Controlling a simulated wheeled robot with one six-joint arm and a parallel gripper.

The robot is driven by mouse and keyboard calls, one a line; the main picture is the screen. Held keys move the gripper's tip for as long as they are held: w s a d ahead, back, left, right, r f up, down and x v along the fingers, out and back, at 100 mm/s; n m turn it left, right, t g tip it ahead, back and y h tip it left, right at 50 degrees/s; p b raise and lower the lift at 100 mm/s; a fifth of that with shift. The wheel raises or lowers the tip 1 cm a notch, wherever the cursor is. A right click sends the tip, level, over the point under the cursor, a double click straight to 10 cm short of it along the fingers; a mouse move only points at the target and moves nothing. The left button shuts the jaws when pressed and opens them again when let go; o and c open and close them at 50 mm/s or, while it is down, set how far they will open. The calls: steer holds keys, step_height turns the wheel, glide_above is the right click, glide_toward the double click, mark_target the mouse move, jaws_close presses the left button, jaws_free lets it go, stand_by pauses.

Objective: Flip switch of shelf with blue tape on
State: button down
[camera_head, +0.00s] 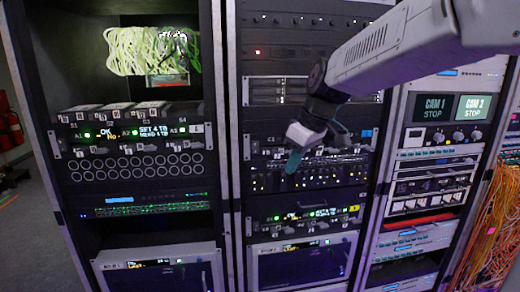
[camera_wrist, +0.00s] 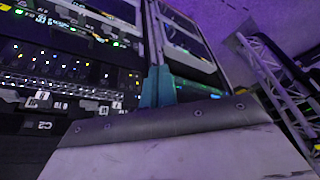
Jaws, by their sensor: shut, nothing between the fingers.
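My gripper (camera_head: 293,162) is in front of the middle rack, its teal fingertips pointing down before a shelf with small lit switches (camera_head: 265,182). In the wrist view the teal fingers (camera_wrist: 158,86) are together, with nothing seen between them. A small blue patch, perhaps the blue tape (camera_head: 367,133), is at the right end of the shelf just above, partly beside my wrist. Small pale switches or knobs (camera_wrist: 88,103) line a panel left of the fingers in the wrist view. I cannot tell which switch belongs to the taped shelf or its position. The fingers appear apart from the panel.
The left rack (camera_head: 130,137) holds a switch panel and green cables (camera_head: 150,50). The right rack has CAM 1 and CAM 2 screens (camera_head: 453,107). Orange cables (camera_head: 490,225) hang at far right. A metal truss (camera_wrist: 275,80) shows in the wrist view. Open floor lies at far left.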

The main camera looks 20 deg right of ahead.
mark_target(259, 148)
steer(key=w+r+n+t, duration=0.2)
steer(key=w+r+n, duration=0.4)
steer(key=w+n, duration=0.2)
steer(key=shift+w+r+t+y, duration=0.15)
steer(key=shift+w+t+y, duration=0.25)
steer(key=shift+w, duration=0.4)
steer(key=x, duration=0.4)
steer(key=w+x, duration=0.1)
steer(key=x, duration=0.3)
steer(key=w+d+r+x, duration=0.1)
steer(key=x, duration=0.2)
steer(key=shift+w+a+f, duration=0.2)
steer(key=shift+w+f, duration=0.1)
steer(key=shift+f, duration=0.05)
steer(key=shift+w, duration=0.4)
